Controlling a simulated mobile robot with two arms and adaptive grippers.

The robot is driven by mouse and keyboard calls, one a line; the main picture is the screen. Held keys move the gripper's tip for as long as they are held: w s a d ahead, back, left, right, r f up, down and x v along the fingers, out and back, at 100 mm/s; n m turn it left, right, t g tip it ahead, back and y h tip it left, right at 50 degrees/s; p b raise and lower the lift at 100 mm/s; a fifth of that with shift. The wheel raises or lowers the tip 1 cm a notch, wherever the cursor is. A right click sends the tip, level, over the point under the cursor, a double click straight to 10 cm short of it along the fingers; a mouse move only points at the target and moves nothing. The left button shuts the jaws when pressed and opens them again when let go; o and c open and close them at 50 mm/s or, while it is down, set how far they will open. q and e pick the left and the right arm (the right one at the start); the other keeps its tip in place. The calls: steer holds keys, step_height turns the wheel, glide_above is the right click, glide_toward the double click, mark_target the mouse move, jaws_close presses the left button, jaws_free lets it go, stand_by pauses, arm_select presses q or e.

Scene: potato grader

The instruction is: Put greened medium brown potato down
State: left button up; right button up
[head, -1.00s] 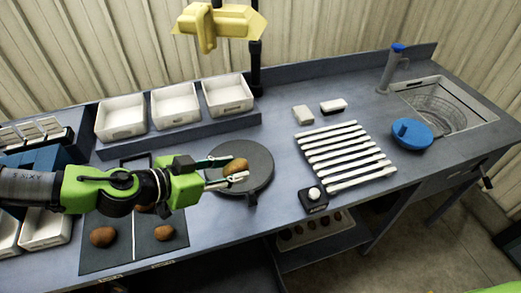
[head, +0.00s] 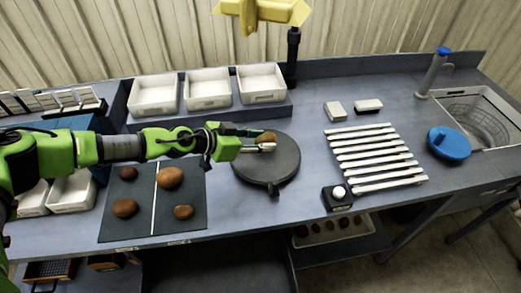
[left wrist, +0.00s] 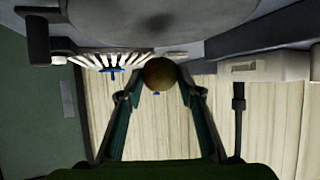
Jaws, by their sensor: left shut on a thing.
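My left gripper (head: 262,143) is shut on a brown potato (head: 267,137). It holds the potato over the back part of a dark round plate (head: 270,172); the head view does not show clearly how high. In the left wrist view the potato (left wrist: 159,73) sits between the two fingertips, with the round plate (left wrist: 130,22) at the top of the picture. Any green patch on the potato is too small or dark to tell. My right gripper is not in view.
A dark mat (head: 140,222) with a white line bears several potatoes left of the plate. Three white bins (head: 155,108) stand behind. White rollers (head: 375,153), a black box with a white button (head: 338,198), a blue-topped thing (head: 449,143) and a sink (head: 482,118) lie to the right.

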arm_select(q)
steer(key=shift+w+f, duration=0.4)
steer(key=shift+f, duration=0.15)
steer(key=shift+f+b, duration=0.65)
steer(key=shift+f, duration=0.85)
steer(key=o, duration=1.1)
